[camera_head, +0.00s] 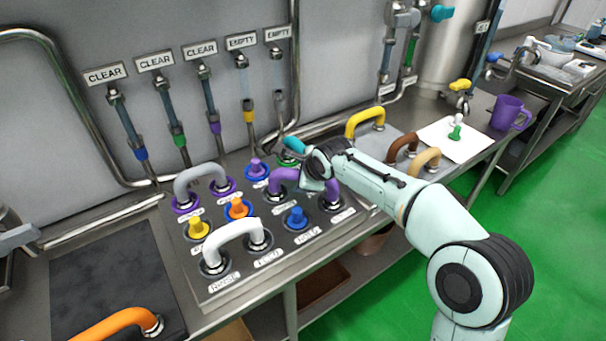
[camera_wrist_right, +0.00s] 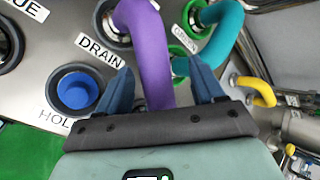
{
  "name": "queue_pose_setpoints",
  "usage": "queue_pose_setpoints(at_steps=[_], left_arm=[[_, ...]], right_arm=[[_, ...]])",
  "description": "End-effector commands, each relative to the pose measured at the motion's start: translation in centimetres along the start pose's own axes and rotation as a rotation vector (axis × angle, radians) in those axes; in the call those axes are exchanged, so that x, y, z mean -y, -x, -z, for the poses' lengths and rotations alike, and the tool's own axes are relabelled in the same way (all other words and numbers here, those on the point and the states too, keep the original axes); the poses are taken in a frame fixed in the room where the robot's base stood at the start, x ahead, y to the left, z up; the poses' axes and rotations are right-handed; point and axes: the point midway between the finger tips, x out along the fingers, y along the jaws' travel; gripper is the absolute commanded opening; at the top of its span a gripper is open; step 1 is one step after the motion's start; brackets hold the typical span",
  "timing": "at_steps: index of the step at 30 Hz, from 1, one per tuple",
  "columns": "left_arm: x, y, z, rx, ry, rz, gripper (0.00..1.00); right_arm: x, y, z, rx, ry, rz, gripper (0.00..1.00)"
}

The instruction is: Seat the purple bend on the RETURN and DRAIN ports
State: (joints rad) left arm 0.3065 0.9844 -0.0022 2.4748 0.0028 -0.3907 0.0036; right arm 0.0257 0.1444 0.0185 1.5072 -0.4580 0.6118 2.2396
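The purple bend (camera_head: 284,178) arches over the right part of the port panel (camera_head: 229,284). One foot is at a dark port, the other beside a port near the panel's right edge; whether both are fully down I cannot tell. In the right wrist view the purple bend (camera_wrist_right: 152,55) runs from near the port above the DRAIN label (camera_wrist_right: 100,50) down between my fingers. My right gripper (camera_wrist_right: 160,75) is around the bend, fingers apart with gaps on both sides. It also shows in the head view (camera_head: 318,172). No RETURN label is readable. My left gripper is not in view.
A teal bend (camera_head: 294,145) stands close behind my right gripper. A blue plug (camera_head: 296,217), a white bend (camera_head: 238,228), a grey bend (camera_head: 198,174) and an orange plug (camera_head: 237,208) occupy nearby ports. Yellow (camera_head: 364,117) and tan (camera_head: 420,158) bends lie right, beyond my arm.

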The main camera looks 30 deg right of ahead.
Motion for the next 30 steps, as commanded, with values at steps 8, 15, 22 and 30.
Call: queue_pose_setpoints(at_steps=[8,15,22,30], left_arm=[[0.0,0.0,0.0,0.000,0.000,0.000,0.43],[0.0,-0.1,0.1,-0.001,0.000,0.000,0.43],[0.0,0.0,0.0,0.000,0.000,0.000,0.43],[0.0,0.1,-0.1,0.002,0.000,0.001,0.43]], right_arm=[[-0.1,1.2,0.0,-0.001,0.000,-0.002,0.68],[0.0,6.4,0.0,0.002,0.000,0.002,0.68],[0.0,11.0,0.0,0.001,0.000,0.002,0.68],[0.0,13.3,0.0,-0.001,0.000,0.000,0.68]])
